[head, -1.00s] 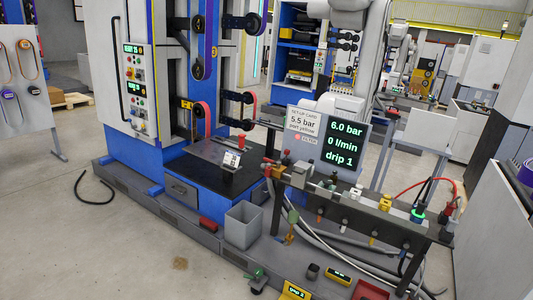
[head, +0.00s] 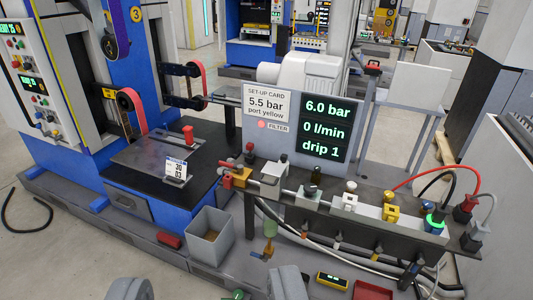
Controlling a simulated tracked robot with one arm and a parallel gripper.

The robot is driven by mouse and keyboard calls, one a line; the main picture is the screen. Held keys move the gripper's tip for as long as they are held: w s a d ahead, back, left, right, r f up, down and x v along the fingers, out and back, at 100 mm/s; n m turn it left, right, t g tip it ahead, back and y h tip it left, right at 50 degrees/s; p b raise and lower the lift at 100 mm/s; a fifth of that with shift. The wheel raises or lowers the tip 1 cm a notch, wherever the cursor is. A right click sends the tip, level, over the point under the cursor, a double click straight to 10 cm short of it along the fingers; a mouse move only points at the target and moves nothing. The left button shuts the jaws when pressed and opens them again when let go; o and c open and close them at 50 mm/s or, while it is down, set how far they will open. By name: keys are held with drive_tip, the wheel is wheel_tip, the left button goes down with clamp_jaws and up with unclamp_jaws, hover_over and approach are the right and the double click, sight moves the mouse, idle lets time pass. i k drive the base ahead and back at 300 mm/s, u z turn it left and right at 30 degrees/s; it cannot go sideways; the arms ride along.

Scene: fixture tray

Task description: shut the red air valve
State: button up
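A small valve with a red handle (head: 249,148) stands at the left end of the pipe manifold (head: 330,222), beside an orange-yellow block (head: 238,178) with another red part on its left. The handle is too small to tell whether it is open or shut. The display (head: 325,128) reads 6.0 bar, 0 l/min, drip 1. My gripper (head: 208,287) shows only as two grey fingers at the bottom edge, spread wide apart, with nothing visible held between them. It is apart from the valve, which lies higher in the picture.
A set-up card (head: 266,103) reads 5.5 bar, port yellow. A grey bin (head: 209,238) stands left of the manifold. A black table (head: 140,165) carries a red cylinder (head: 188,134). Hoses, a yellow gauge (head: 332,280) and a red tray (head: 372,291) lie low at right.

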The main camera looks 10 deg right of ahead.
sight(239, 168)
drive_tip(key=u, duration=0.1)
drive_tip(key=k, duration=0.55)
drive_tip(key=u, duration=0.4)
drive_tip(key=i, duration=0.85)
drive_tip(key=u, duration=0.4)
drive_tip(key=i, duration=1.45)
drive_tip(key=z, duration=0.95)
drive_tip(key=i, duration=0.8)
drive_tip(key=z, duration=0.55)
